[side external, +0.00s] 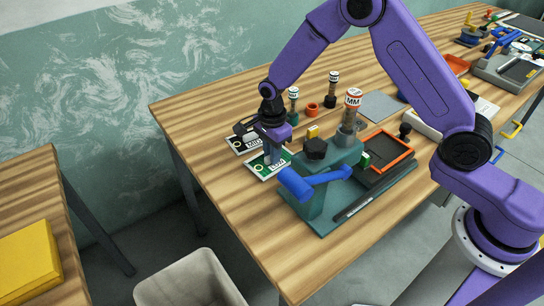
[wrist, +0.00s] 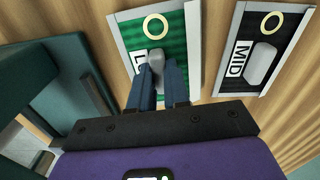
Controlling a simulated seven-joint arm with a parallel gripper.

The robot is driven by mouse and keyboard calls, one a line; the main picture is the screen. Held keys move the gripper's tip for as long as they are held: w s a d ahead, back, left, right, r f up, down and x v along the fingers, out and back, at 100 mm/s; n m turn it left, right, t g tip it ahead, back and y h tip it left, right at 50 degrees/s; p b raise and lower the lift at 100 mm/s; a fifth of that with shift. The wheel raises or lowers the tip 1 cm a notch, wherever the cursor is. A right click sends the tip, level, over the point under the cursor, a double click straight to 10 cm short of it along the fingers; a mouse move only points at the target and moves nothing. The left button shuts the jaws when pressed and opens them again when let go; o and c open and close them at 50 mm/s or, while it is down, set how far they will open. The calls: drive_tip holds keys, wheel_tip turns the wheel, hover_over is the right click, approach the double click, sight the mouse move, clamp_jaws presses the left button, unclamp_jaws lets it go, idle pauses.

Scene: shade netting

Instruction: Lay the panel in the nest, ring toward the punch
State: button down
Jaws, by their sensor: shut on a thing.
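A green panel (wrist: 180,28) with a pale border, a yellow ring at one end, a partly hidden label and a grey grip block lies on the bench. It also shows in the side view (side external: 260,172), left of the teal press (side external: 322,199). My gripper (wrist: 162,78) points down over this panel, its fingers shut on the grey block; in the side view my gripper (side external: 270,157) is beside the press. A similar dark panel (wrist: 260,24) marked MID, with its own ring and block, lies alongside.
The press has a blue lever (side external: 308,183) toward the panels. Small labelled tools (side external: 333,90) stand at the rear. Bare bench (side external: 185,115) lies left of the panels.

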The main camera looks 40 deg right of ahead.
wheel_tip(320, 180, up, 8)
drive_tip(key=shift+d+r, duration=0.1)
drive_tip(key=shift+r, duration=0.1)
drive_tip(key=shift+d+r, duration=0.25)
drive_tip(key=shift+d, duration=0.05)
drive_tip(key=d, duration=0.7)
drive_tip(key=r+m, duration=0.1)
drive_tip(key=r, duration=0.1)
hover_over(382, 151)
drive_tip(key=shift+a+f, duration=0.1)
drive_tip(key=shift+f, duration=0.1)
drive_tip(key=shift+f, duration=0.1)
drive_tip(key=shift+f, duration=3.1)
drive_tip(key=shift+f, duration=0.3)
